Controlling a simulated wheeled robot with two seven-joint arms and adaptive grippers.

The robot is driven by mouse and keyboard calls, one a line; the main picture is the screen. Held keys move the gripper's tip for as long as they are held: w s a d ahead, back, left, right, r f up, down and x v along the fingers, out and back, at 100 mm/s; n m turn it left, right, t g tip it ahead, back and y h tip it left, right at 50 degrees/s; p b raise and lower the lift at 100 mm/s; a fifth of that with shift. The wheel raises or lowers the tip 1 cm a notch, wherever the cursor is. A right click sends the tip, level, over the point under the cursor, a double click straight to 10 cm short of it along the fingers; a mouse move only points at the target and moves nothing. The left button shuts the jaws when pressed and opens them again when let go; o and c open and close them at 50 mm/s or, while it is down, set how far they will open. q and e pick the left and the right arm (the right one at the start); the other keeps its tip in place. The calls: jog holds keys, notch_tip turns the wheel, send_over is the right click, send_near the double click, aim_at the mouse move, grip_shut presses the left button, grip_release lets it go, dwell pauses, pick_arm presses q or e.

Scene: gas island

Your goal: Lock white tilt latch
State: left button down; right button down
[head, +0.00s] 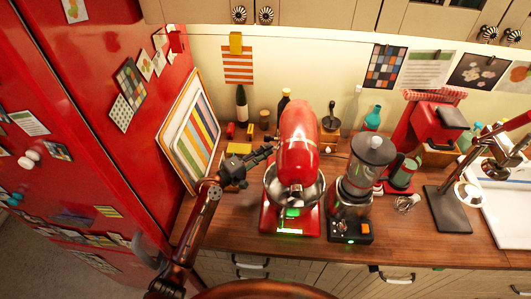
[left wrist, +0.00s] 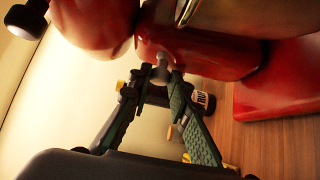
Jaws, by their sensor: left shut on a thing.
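The red stand mixer (head: 299,128) stands on the wooden counter with a metal bowl (head: 281,187) under its head. Its head looks tilted toward the front of the counter, but I cannot tell exactly how far. My left gripper (head: 266,153) reaches in from the left against the mixer's side. In the left wrist view, the fingers of the left gripper (left wrist: 158,77) close around the small pale tilt latch (left wrist: 160,70), at the joint between the mixer's red head and body. The fingertips cover part of the latch. My right gripper is not in view.
A blender (head: 366,170) stands close to the right of the mixer. A red coffee machine (head: 425,130) stands farther right. A striped board (head: 190,130) leans at the left near the red fridge (head: 90,110). Bottles (head: 242,104) stand behind along the wall.

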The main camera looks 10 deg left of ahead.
pick_arm(q)
jog(key=c, duration=1.8)
grip_release()
jog(key=shift+a, duration=0.1)
jog(key=v, duration=1.2)
